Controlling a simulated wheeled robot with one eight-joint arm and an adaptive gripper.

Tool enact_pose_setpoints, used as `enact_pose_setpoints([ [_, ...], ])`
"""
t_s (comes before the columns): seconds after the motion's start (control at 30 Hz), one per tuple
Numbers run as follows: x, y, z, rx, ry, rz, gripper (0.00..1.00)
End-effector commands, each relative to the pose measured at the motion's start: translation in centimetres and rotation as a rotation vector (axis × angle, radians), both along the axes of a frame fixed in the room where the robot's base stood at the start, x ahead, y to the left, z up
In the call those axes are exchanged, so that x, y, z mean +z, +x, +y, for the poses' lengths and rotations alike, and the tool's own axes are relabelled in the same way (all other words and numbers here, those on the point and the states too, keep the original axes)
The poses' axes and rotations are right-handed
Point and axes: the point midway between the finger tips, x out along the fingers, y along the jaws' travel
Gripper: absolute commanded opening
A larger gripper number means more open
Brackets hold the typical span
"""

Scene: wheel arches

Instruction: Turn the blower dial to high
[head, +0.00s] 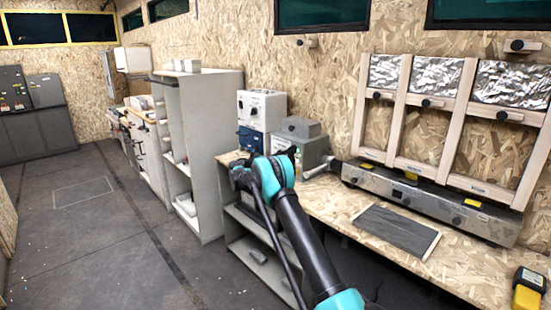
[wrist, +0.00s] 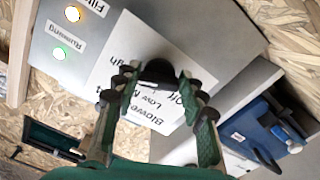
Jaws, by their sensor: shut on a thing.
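The blower dial (wrist: 158,72) is a black knob on a white label (wrist: 120,62) fixed to a grey panel (wrist: 190,30), seen in the wrist view. The label reads "Blower", with "Low", "Off" and a partly covered word ending in "gh". My gripper (wrist: 157,80) is shut on the dial, one finger on each side of it. The dial's pointer is not clear, so its setting cannot be told. In the head view my arm reaches over the bench, and the dial and fingertips are hidden.
In the head view, a grey mat (head: 398,230) and a yellow meter (head: 528,290) lie on the bench. A tall cabinet (head: 215,150) stands left.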

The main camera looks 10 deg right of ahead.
Motion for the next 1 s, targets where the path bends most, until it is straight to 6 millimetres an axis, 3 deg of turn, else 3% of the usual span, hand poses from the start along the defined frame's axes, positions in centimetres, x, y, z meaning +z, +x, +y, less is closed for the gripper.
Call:
enact_pose_setpoints([
  [0.57,-0.20,-0.08,0.09,-0.001,0.022,-0.025,0.12],
  [0.6,-0.20,-0.08,0.09,-0.001,0.022,-0.025,0.45],
  [0.7,-0.16,-0.05,0.09,-0.001,0.022,-0.025,0.57],
  [0.77,-0.13,-0.04,0.07,-0.001,0.021,-0.026,0.62],
  [1.0,-0.07,-0.02,0.05,0.000,0.020,-0.025,0.62],
])
